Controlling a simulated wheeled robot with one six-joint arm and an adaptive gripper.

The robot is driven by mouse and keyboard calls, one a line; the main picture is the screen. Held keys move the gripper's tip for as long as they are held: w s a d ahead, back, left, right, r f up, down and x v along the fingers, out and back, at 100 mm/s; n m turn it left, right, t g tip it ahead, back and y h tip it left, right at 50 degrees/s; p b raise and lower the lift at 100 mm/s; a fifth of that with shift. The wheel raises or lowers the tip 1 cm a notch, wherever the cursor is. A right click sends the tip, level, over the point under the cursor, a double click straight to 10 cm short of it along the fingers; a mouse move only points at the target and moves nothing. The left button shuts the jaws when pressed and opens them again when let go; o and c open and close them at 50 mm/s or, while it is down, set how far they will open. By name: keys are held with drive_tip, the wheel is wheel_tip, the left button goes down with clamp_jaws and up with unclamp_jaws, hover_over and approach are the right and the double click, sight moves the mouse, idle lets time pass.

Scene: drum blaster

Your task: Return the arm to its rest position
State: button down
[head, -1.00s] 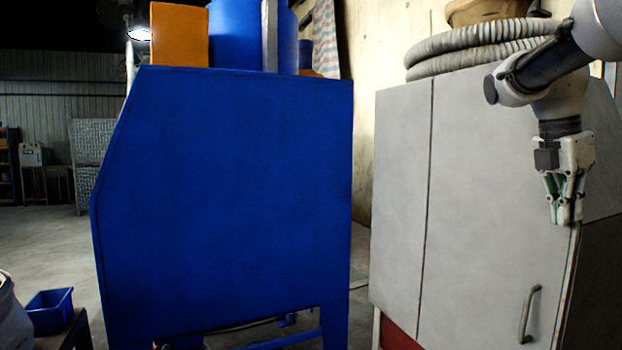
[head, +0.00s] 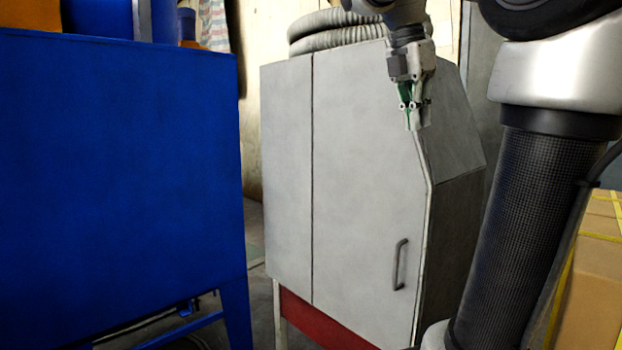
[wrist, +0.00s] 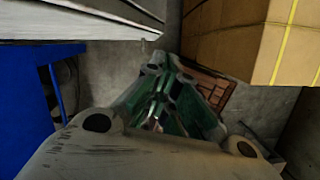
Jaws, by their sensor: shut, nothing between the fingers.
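My gripper (head: 412,116) hangs fingers-down in the upper middle of the head view, in front of the upper right part of the grey cabinet (head: 362,170). It is shut with nothing between its fingers. In the wrist view my gripper (wrist: 160,118) points down towards the grey floor. My arm fills the right side of the head view.
A blue cabinet (head: 120,180) stands at the left. The grey cabinet has a door handle (head: 400,264) and a ribbed hose (head: 335,40) coiled on top. Cardboard boxes (head: 592,290) with yellow straps stand at the right; one box (wrist: 232,45) is close in the wrist view.

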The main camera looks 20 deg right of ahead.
drive_tip(key=w+f+m, duration=0.1)
drive_tip(key=m, duration=0.1)
drive_tip(key=w+f+m, duration=0.1)
drive_tip(key=m, duration=0.1)
drive_tip(key=w+f+m+t, duration=0.1)
drive_tip(key=m, duration=0.2)
drive_tip(key=shift+w+a+f, duration=0.1)
drive_tip(key=shift+w+f, duration=0.05)
drive_tip(key=shift+f, duration=0.15)
drive_tip(key=s+a+f+m+t+y, duration=0.1)
drive_tip(key=s+a+f+m, duration=0.2)
drive_tip(key=f, duration=0.4)
drive_tip(key=s+a+f+m+t+y, duration=0.1)
drive_tip(key=s+a+f+m, duration=0.3)
drive_tip(key=f, duration=0.3)
drive_tip(key=s+a+f+m+t, duration=0.1)
drive_tip(key=s+a+f+m, duration=0.2)
drive_tip(key=f, duration=0.4)
drive_tip(key=shift+s+a+f+m+y, duration=0.15)
drive_tip(key=shift+a+f+m+y, duration=0.25)
drive_tip(key=shift+m, duration=0.5)
drive_tip(key=shift+r, duration=0.1)
